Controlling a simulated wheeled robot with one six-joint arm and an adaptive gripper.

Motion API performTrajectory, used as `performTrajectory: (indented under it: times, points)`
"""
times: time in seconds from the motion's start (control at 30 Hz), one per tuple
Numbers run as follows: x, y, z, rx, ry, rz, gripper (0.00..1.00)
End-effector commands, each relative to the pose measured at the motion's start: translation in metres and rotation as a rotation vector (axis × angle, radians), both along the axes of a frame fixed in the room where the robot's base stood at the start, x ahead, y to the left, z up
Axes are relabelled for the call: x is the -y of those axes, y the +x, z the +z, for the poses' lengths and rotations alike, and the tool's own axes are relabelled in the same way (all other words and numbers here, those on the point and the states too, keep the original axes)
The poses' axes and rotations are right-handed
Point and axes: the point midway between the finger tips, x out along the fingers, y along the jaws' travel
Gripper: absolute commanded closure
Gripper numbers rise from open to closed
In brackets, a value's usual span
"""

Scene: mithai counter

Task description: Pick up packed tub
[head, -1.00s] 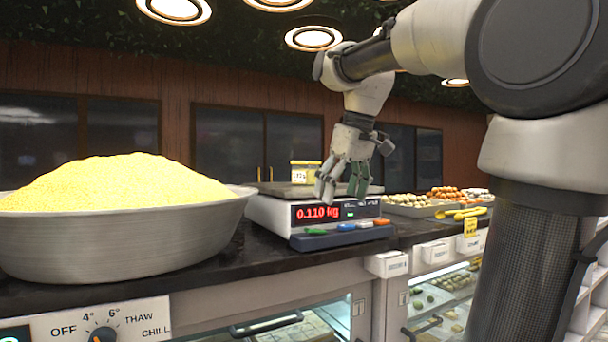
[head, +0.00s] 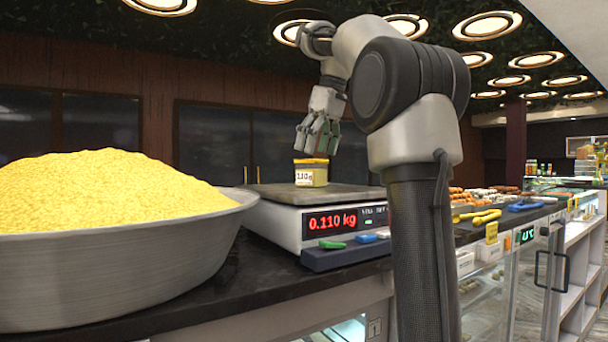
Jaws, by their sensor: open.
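The packed tub (head: 311,177) is a small yellowish tub with a yellow lid and a white label reading about 110. My gripper (head: 318,148) is open, pointing down just above the tub's lid. I cannot tell whether the fingertips touch the lid or sit slightly in front of or behind it. The tub's label and front are in plain view.
A large metal bowl (head: 110,265) heaped with yellow grains (head: 100,185) stands left of the scale on the dark counter (head: 262,280). Yellow tongs (head: 478,216) and trays of sweets lie to the right, behind my arm.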

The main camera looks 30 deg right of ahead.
Motion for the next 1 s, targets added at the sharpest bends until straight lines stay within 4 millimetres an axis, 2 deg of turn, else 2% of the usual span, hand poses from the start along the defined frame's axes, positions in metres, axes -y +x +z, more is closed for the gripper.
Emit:
performTrajectory:
  times: [0.17, 0.6, 0.87, 1.0]
  points:
    - [-0.001, 0.004, -0.011, -0.001, 0.0, 0.004, 0.2]
    - [-0.01, 0.022, -0.069, 0.0, 0.001, 0.003, 0.2]
    - [-0.011, 0.023, -0.073, 0.001, 0.0, 0.003, 0.2]
    - [-0.011, 0.023, -0.073, 0.001, 0.0, 0.003, 0.42]
